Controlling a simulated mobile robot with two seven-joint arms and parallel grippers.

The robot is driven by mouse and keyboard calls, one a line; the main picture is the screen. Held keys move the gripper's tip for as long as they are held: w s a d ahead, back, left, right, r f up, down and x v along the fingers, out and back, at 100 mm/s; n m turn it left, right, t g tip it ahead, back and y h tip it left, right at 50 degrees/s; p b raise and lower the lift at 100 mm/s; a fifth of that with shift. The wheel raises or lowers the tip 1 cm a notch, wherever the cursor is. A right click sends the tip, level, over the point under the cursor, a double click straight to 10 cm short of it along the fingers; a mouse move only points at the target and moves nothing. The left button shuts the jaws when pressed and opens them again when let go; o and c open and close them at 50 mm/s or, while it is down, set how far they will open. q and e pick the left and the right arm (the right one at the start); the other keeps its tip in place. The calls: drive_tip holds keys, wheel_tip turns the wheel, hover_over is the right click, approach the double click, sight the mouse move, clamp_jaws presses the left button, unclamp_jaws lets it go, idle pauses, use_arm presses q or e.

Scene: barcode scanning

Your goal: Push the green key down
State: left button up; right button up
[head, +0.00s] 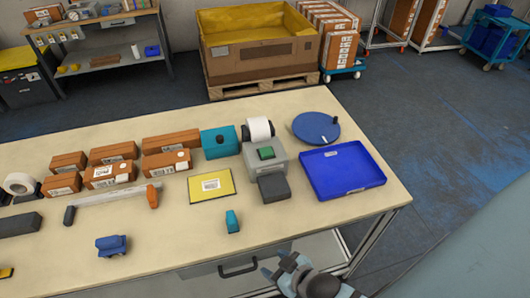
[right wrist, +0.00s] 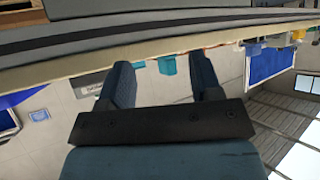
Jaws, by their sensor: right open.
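The green key (head: 266,153) sits on top of a grey box-shaped device (head: 264,163) on the table, with a white roll (head: 259,130) behind it and a dark grey block in front of it. My right gripper (head: 281,267) is open and empty at the table's front edge, in front of the device and well apart from the key. Its two spread fingers also show in the right wrist view (right wrist: 165,82), with nothing between them. I cannot make out the green key in the right wrist view. My left gripper is not in view.
A blue tray (head: 341,169) and a round blue disc (head: 316,127) lie right of the device. A yellow-edged card (head: 211,185), a teal scanner-like item (head: 232,221) and several brown boxes lie to its left.

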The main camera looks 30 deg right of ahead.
clamp_jaws()
idle(1.8)
